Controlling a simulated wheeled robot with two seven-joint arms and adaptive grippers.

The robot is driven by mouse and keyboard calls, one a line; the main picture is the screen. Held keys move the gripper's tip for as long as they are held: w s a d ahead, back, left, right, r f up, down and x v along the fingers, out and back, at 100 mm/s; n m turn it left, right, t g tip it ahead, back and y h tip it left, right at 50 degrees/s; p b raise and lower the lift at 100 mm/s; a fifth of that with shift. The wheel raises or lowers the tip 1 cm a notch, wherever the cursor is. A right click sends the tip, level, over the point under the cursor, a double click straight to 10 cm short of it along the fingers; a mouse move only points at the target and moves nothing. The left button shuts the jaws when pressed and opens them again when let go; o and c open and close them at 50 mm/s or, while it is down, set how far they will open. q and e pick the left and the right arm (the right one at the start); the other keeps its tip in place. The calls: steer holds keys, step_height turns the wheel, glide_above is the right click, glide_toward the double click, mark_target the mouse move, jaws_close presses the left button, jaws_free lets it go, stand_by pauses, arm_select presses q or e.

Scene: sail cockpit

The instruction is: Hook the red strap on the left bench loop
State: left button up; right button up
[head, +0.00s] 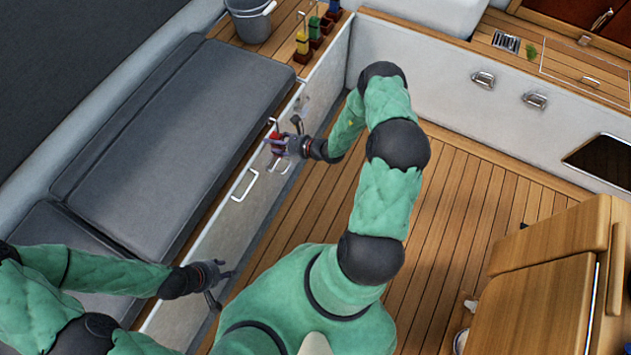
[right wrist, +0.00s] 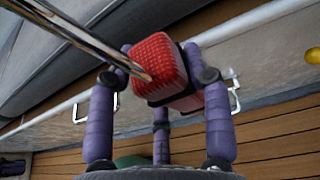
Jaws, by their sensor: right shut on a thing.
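The red strap (right wrist: 160,70) shows as a ribbed red block with a dark band, clasped between the purple fingers of my right gripper (right wrist: 160,95). In the head view the red strap (head: 275,138) is small beside my right gripper (head: 286,143), close to the left bench's front panel. A white loop (head: 245,187) is on that panel, below the gripper. In the right wrist view, one loop (right wrist: 82,106) is left of the strap and another (right wrist: 235,97) is right, partly behind a finger. The strap is apart from the left one. My left gripper (head: 216,283) is open and empty by the bench's lower panel.
A shiny metal rod (right wrist: 85,40) crosses in front of the strap in the wrist view. Grey cushions (head: 175,130) cover the bench. A bucket (head: 250,20) and coloured-handled items (head: 308,35) stand at its far end.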

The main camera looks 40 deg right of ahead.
steer(key=s+d+f+b, duration=0.2)
steer(key=s+d+f, duration=0.15)
steer(key=f, duration=0.75)
steer(key=s+d+f+b, duration=0.15)
steer(key=s+f, duration=0.35)
steer(key=f, duration=0.5)
steer(key=s+d+f+b, duration=0.1)
steer(key=s+d+f, duration=0.25)
steer(key=f, duration=0.75)
steer(key=r+x, duration=0.1)
steer(key=x, duration=1.3)
steer(key=shift+w+a+r+m+h, duration=0.2)
steer(key=shift+m+h, duration=0.1)
steer(key=o, duration=1.5)
